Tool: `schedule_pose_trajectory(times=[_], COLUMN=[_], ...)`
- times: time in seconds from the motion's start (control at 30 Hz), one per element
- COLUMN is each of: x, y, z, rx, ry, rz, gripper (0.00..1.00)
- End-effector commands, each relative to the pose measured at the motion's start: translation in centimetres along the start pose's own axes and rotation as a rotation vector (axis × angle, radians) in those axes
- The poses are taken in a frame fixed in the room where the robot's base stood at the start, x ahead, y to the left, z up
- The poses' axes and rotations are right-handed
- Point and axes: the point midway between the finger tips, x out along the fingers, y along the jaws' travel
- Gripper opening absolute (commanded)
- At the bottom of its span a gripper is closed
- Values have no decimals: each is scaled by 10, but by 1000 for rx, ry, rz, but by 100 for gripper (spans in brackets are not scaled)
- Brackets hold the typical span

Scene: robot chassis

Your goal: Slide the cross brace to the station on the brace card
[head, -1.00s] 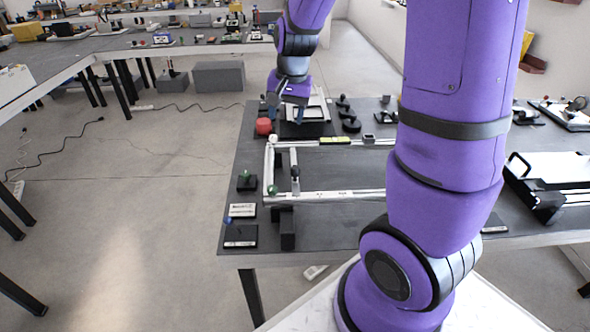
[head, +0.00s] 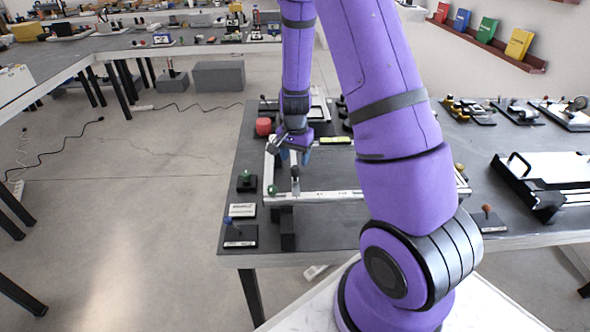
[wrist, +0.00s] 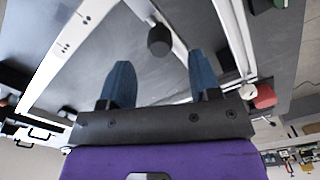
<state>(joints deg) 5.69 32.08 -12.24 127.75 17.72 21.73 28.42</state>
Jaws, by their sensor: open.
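The cross brace (head: 296,187) is a pale bar spanning a silver rectangular chassis frame (head: 340,196) near its left end. A black knob (head: 295,172) stands on the brace. My gripper (head: 294,158) hangs over the frame, close above and behind the knob. In the wrist view its blue fingers (wrist: 162,82) are apart and empty, with the knob (wrist: 159,40) ahead of the gap between them. The brace (wrist: 178,45) runs beside the knob there. A small white card (head: 242,210) lies left of the frame; its print is unreadable, so I cannot tell if it is the brace card.
A green-topped black block (head: 246,182) and a blue-knobbed black plate (head: 240,235) stand at the table's left edge. A black post (head: 287,230) is in front of the frame. My arm hides much of the right side.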

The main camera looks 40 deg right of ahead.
Motion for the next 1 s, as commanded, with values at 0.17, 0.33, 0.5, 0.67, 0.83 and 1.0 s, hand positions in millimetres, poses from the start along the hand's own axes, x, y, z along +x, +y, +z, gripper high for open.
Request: schedule_pose_trajectory(times=[0.17,0.33,0.5,0.67,0.83,1.0], x=[29,46,52,53,52,52], y=[1,0,0,0,0,0], z=[0,0,0,0,0,0], rx=[3,0,0,0,0,0], ry=[-2,-1,0,1,1,1], rz=[2,1,0,-1,-1,-1], gripper=[57,57,57,57,39,0])
